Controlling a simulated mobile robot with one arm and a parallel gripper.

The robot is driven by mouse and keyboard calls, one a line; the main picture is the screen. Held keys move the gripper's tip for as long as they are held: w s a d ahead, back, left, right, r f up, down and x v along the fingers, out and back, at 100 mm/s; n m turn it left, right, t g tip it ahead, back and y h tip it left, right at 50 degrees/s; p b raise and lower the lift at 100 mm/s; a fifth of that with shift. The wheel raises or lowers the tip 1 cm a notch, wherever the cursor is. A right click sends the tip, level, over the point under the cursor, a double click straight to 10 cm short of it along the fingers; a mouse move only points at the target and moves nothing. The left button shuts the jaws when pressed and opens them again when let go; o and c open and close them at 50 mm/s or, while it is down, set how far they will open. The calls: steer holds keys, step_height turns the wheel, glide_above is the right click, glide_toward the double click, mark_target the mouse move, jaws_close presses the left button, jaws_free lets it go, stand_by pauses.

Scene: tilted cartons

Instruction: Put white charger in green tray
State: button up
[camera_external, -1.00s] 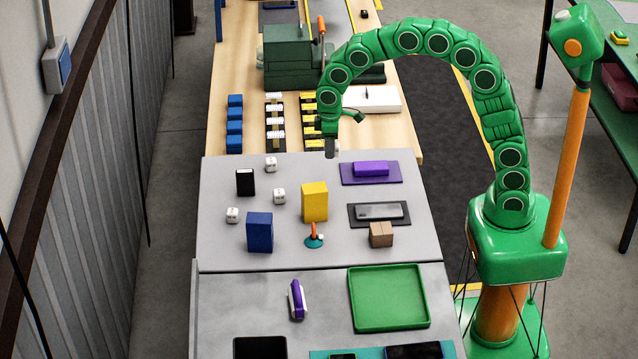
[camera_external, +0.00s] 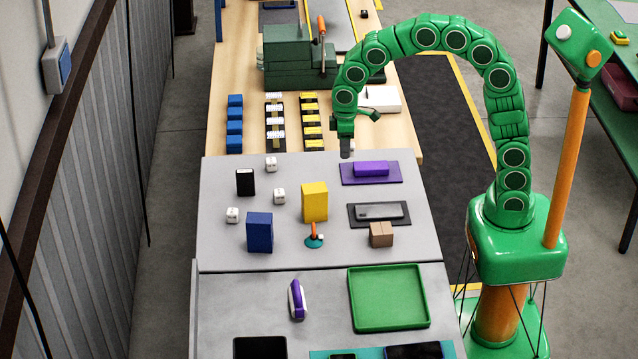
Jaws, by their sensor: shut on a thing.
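The green tray (camera_external: 426,297) lies empty on the near grey panel, at the right. Three small white cubes with dark marks, which look like chargers, sit on the far grey panel: one at the back (camera_external: 271,164), one in the middle (camera_external: 279,196) and one at the left (camera_external: 232,215). My gripper (camera_external: 346,148) hangs pointing down over the far edge of that panel, left of the purple box. It is shut on a small greyish thing, mostly hidden at its tip; I cannot tell if this is a white charger.
A purple box (camera_external: 371,168), yellow box (camera_external: 314,202), blue box (camera_external: 259,232), black box (camera_external: 245,182), grey phone-like item (camera_external: 379,211), brown carton (camera_external: 381,235) and orange-and-teal item (camera_external: 314,238) stand on the far panel. A purple-white item (camera_external: 297,299) stands left of the tray.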

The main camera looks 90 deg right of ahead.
steer(key=s+a+n, duration=0.3)
steer(key=a+n, duration=0.4)
steer(key=a, duration=2)
steer(key=s+a+n, duration=0.7)
steer(key=s+a, duration=0.9)
steer(key=a, duration=0.3)
glide_above(397, 318)
steer(key=shift+s+d+f, duration=0.1)
steer(key=shift+f, duration=2.1)
steer(key=shift+s+d+f, duration=0.1)
steer(key=shift+f, duration=2.05)
steer(key=shift+w+a+f, duration=0.2)
steer(key=shift+f, duration=1.6)
steer(key=shift+f, duration=0.15)
